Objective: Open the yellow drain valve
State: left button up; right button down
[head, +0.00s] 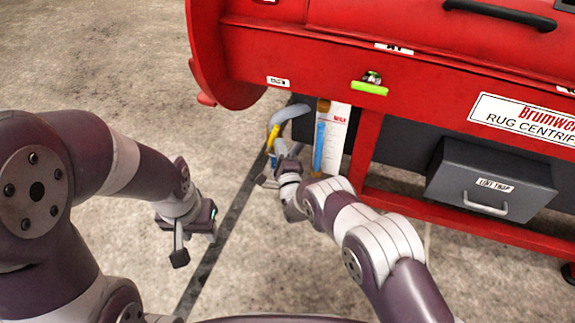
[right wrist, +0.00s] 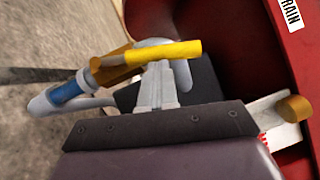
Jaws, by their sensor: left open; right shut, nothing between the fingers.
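The yellow drain valve handle (head: 273,137) shows in the head view below the left end of the red machine, beside a curved light grey pipe (head: 290,112). In the right wrist view the yellow handle (right wrist: 165,52) lies roughly crosswise in the picture, with a brass-coloured body and a blue pipe section (right wrist: 70,90) to its left. My right gripper (right wrist: 158,72) is shut and empty, its fingertips right at the handle's lower edge; I cannot tell if they touch. In the head view my right gripper (head: 281,155) partly covers the valve. My left gripper (head: 186,240) is open and empty over the floor.
The red rug centrifuge (head: 440,85) overhangs the valve, with a lime green handle (head: 369,88) on its front. A white sheet (head: 337,125) and a blue bar (head: 319,148) stand just right of the valve. A grey lint trap drawer (head: 490,180) is further right. The concrete floor at left is clear.

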pick_arm(q)
jog(key=shift+r+p, duration=0.3)
jog(key=shift+r, duration=0.2)
pick_arm(e)
jog(key=shift+w+a+r+n+g, duration=0.2)
jog(key=shift+a+r+n+g, duration=0.15)
jog(key=shift+a+n, duration=0.1)
jog(key=shift+w+a+r+n+g, duration=0.25)
jog(key=shift+a+r+n, duration=0.1)
jog(key=shift+a, duration=0.1)
jog(key=shift+a+r, duration=0.15)
jog(key=shift+a, duration=0.1)
